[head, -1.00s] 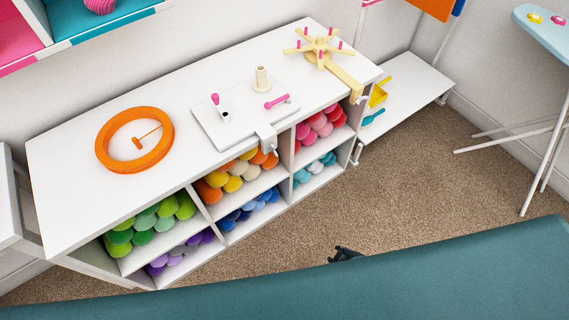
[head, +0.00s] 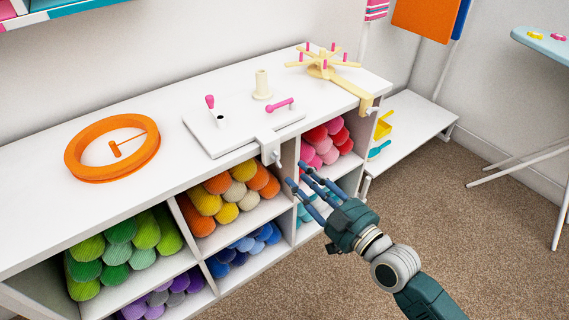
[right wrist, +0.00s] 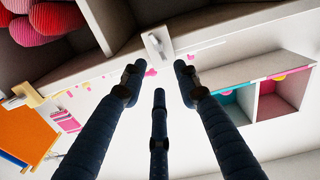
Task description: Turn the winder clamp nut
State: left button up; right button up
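The yarn winder is a white board (head: 222,140) with a cream spool post (head: 262,85) and a pink-handled crank (head: 280,105), lying on the shelf top. Its white clamp (head: 267,142) hangs over the shelf's front edge, with a small pale nut (head: 278,160) low on it. In the right wrist view the clamp (right wrist: 157,44) shows just beyond my fingertips. My right gripper (head: 302,178) is open and empty, its dark blue fingers spread just right of and below the nut, seemingly apart from it. The right wrist view also shows the fingers (right wrist: 158,82) spread. My left gripper is out of view.
An orange ring (head: 85,140) lies on the white shelf top (head: 40,190) at left. A cream swift with pink pegs (head: 325,65) is clamped at the right end. Cubbies below hold several coloured yarns (head: 240,190). A low white bench (head: 415,125) stands at right.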

aim_at(276, 158)
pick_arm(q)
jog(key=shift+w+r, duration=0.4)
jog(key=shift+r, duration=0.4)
pick_arm(e)
jog(key=x, duration=0.8)
jog(key=shift+w+a, duration=0.2)
jog(key=shift+w, duration=0.05)
